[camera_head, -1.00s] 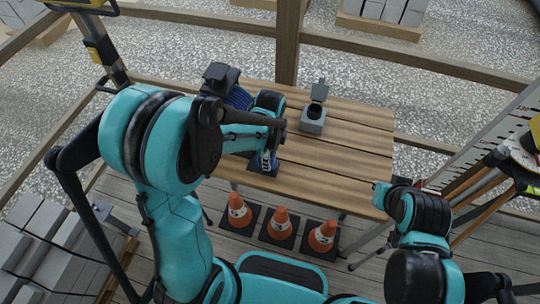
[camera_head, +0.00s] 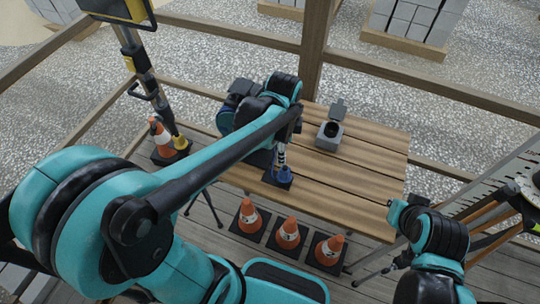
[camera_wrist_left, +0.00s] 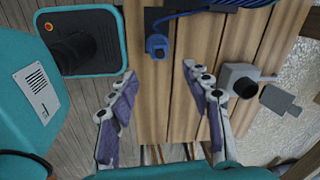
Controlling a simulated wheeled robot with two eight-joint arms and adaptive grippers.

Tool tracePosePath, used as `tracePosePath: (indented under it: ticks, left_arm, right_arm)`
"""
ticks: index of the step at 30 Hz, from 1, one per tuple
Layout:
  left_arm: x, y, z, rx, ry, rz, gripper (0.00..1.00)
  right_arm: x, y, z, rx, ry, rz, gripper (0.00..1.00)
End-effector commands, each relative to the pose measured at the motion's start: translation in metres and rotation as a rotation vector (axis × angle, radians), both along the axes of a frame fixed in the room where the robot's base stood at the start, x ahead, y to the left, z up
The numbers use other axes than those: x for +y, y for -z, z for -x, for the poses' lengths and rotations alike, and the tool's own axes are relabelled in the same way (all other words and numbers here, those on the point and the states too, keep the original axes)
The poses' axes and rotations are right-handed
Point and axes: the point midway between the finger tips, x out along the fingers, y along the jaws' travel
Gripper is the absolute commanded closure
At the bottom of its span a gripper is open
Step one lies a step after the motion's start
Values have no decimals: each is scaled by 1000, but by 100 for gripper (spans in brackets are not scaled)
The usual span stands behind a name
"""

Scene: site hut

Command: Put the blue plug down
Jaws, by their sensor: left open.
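The blue plug (camera_head: 284,174) stands on a small dark square pad (camera_head: 270,180) near the front edge of the slatted wooden table. It also shows in the left wrist view (camera_wrist_left: 157,46), apart from my fingers. My left gripper (camera_wrist_left: 158,72) is open and empty, with a finger to either side and the plug beyond the tips. In the head view my left gripper (camera_head: 282,153) is just above the plug, its fingers small and partly hidden by my arm. My right gripper is not in view; only part of that arm shows at the lower right.
A grey socket box (camera_head: 328,136) with its lid raised stands on the table right of the plug. A blue cable reel (camera_head: 226,122), partly hidden by my arm, is at the table's left. Several orange cones (camera_head: 288,234) stand on the floor. Bare table lies right of the pad.

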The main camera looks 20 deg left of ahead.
Motion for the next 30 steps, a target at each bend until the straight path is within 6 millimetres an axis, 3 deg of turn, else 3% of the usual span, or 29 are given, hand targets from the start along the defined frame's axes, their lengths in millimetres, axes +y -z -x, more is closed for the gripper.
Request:
tracePosePath:
  ticks: [6, 12, 15, 21, 30]
  left_arm:
    - [20, -33, 44, -213, -569, 125, 51]
    - [33, -44, 75, -368, -1030, 317, 51]
    - [36, -45, 83, -410, -1174, 398, 51]
    - [39, -45, 89, -439, -1291, 470, 51]
    - [39, -41, 89, -438, -1292, 472, 51]
  right_arm:
    - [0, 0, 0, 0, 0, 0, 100]
    - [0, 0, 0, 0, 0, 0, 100]
    - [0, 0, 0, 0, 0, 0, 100]
    - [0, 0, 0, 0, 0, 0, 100]
    - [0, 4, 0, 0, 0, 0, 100]
